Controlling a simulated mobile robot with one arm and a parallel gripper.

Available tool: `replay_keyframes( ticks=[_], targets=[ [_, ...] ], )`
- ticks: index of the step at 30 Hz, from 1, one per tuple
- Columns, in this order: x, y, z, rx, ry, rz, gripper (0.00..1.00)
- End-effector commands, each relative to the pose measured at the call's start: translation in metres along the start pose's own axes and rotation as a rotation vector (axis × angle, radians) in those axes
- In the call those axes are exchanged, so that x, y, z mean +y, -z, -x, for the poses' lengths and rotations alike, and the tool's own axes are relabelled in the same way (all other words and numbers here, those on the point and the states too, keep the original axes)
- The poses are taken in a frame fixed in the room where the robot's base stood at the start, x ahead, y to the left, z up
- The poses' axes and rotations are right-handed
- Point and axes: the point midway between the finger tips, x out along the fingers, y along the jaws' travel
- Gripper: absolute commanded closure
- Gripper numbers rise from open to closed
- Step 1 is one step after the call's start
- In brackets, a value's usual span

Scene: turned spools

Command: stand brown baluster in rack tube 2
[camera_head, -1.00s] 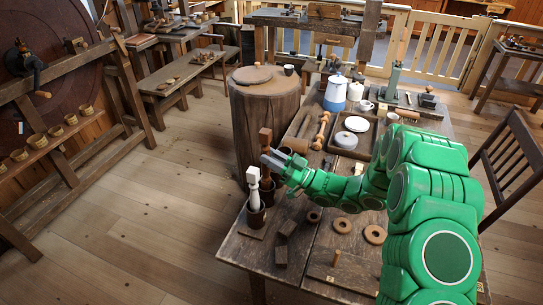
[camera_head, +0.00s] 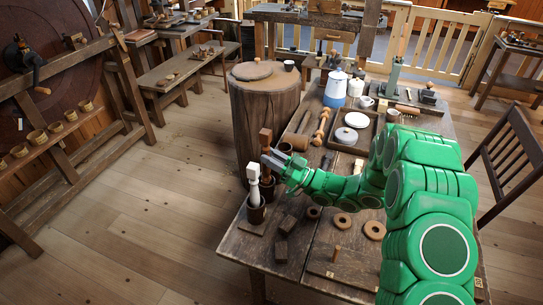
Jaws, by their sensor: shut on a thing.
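The brown baluster (camera_head: 266,141) is upright at the left end of the table, with its square top showing above my gripper. My green gripper (camera_head: 268,159) is shut on it from the right, below that top. Its lower part stands in line with the rear dark rack tube (camera_head: 267,189); I cannot tell how deep its foot is in the tube. A white baluster (camera_head: 254,186) stands in the front rack tube (camera_head: 256,213), just left of and nearer than the brown one. The tube numbers are not readable.
A large wooden stump (camera_head: 262,105) stands close behind the rack. Dark blocks (camera_head: 281,250) and wooden rings (camera_head: 374,230) lie on the table's front part. A tray (camera_head: 350,149), a blue-white pot (camera_head: 336,92) and tools stand farther back.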

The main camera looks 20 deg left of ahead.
Motion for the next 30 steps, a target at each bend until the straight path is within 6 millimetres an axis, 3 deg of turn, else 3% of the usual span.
replay_keyframes(
  ticks=[24, 25, 30],
  targets=[
    [0.0, -0.016, 0.007, 0.0, -0.001, 0.0, 1.0],
    [0.0, -0.016, 0.007, 0.0, -0.001, 0.0, 0.66],
    [0.0, -0.016, 0.007, 0.0, -0.001, 0.0, 0.41]
  ],
)
